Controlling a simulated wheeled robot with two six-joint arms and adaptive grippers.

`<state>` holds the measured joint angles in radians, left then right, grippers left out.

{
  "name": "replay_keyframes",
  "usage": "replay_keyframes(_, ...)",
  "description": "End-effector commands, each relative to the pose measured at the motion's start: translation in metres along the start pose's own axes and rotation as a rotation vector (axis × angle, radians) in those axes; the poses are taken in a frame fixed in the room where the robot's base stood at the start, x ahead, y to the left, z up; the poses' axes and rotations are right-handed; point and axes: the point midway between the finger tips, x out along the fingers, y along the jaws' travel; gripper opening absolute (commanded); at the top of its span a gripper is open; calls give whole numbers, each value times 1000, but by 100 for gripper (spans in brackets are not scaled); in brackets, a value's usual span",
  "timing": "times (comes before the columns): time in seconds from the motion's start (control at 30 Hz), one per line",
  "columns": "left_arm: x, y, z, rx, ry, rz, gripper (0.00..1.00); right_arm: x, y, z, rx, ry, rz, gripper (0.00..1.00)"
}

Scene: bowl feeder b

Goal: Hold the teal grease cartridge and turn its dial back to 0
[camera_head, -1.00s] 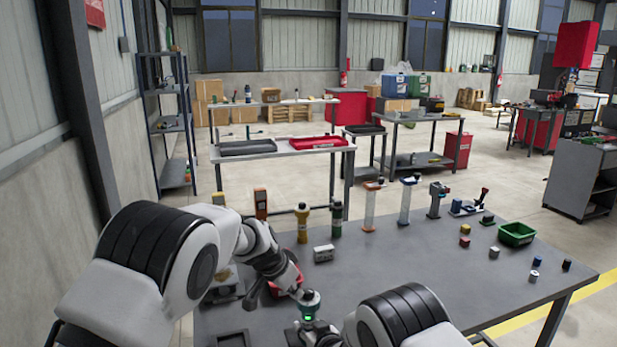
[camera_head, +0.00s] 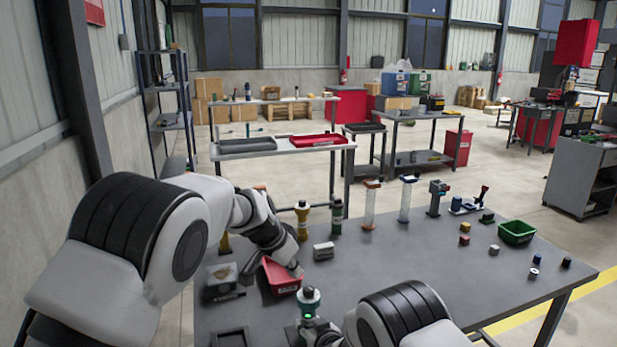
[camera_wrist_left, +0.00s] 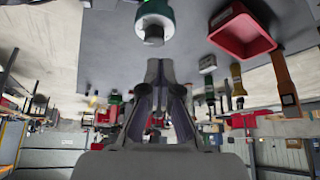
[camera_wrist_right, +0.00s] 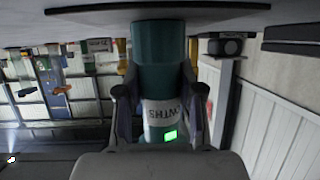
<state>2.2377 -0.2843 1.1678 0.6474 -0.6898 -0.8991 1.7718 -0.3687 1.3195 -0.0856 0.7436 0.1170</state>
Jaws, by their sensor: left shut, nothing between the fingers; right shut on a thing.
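The teal grease cartridge (camera_head: 311,311) stands upright at the near edge of the table, with a white and teal top, a small dark grey dial (camera_head: 309,292) and a lit green spot. In the right wrist view its teal body (camera_wrist_right: 158,55) is between the fingers of my right gripper (camera_wrist_right: 160,95), which is shut on it. My left gripper (camera_head: 296,268) is shut and empty, above and behind the cartridge, apart from it. The left wrist view shows the dial (camera_wrist_left: 153,35) just beyond the closed fingertips (camera_wrist_left: 160,65). The dial's number cannot be read.
A red bin (camera_head: 281,279) lies close to my left gripper. A white block (camera_head: 323,251), a yellow bottle (camera_head: 302,220) and a dark green bottle (camera_head: 337,217) stand behind. A green bin (camera_head: 517,233) is at the right.

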Motion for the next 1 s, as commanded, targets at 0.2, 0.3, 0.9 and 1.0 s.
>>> replay_keyframes(0.2, -2, 22, -4, 1, -1, -1, 0, 0, 0, 2, 0, -4, -1, 0)
replay_keyframes(0.3, 8, 22, 1, 1, -3, 0, 0, 0, 0, 2, 0, -4, 0, 0)
replay_keyframes(0.9, 57, 21, 28, 1, 0, -1, 0, 0, 0, 1, 0, -2, 0, 0)
replay_keyframes(1.0, 56, 21, 27, 1, 0, -1, 0, 0, 0, 1, 0, -2, -1, 0)
